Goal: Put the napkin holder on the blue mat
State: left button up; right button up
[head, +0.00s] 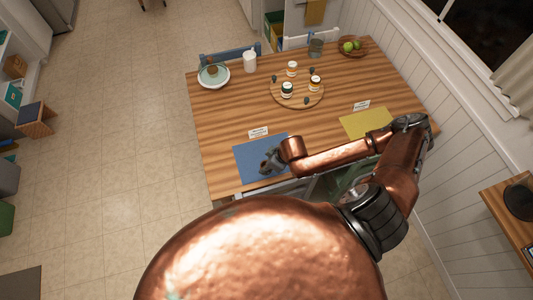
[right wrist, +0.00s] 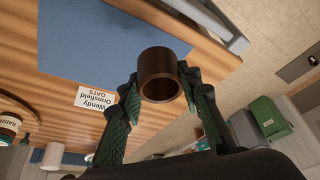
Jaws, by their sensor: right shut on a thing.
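The blue mat (head: 244,164) lies on the wooden table's near left part, in the head view. It also shows at the top left of the right wrist view (right wrist: 95,45). My right gripper (head: 270,163) is over the mat in the head view. In the right wrist view its green fingers (right wrist: 160,90) are shut on a brown ring, the napkin holder (right wrist: 160,64), whose round opening faces the camera. In the head view I cannot make the holder out clearly at the gripper. Its height above the mat is unclear. My left gripper is not in view.
A name card (head: 258,133) lies at the mat's far edge. A yellow mat (head: 368,122) lies to the right. A round board with several jars (head: 297,99), a plate (head: 213,84), a white cup (head: 250,62) and a fruit bowl (head: 352,53) stand farther back.

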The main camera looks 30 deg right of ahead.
jog(key=w+d+f, duration=0.1)
jog(key=w+f, duration=0.1)
jog(key=w, duration=0.1)
jog(key=w+d+f, duration=0.2)
jog(key=w+f, duration=0.1)
jog(key=w+d+f+p, duration=0.1)
jog(key=w+d+f, duration=0.1)
jog(key=w, duration=0.2)
jog(key=shift+d+f, duration=0.25)
jog(key=shift+f, duration=0.15)
jog(key=shift+w+d+f, duration=0.25)
jog(key=shift+w+f, duration=0.05)
jog(key=shift+f, duration=0.2)
notch_tip(320, 180, down, 3)
jog(key=shift+w+d+r+p, duration=0.1)
jog(key=shift+w+p, duration=0.05)
jog(key=shift+p, duration=0.15)
jog(key=shift+f, duration=0.35)
jog(key=shift+f, duration=0.1)
jog(key=o, duration=1.1)
jog(key=shift+o, duration=0.2)
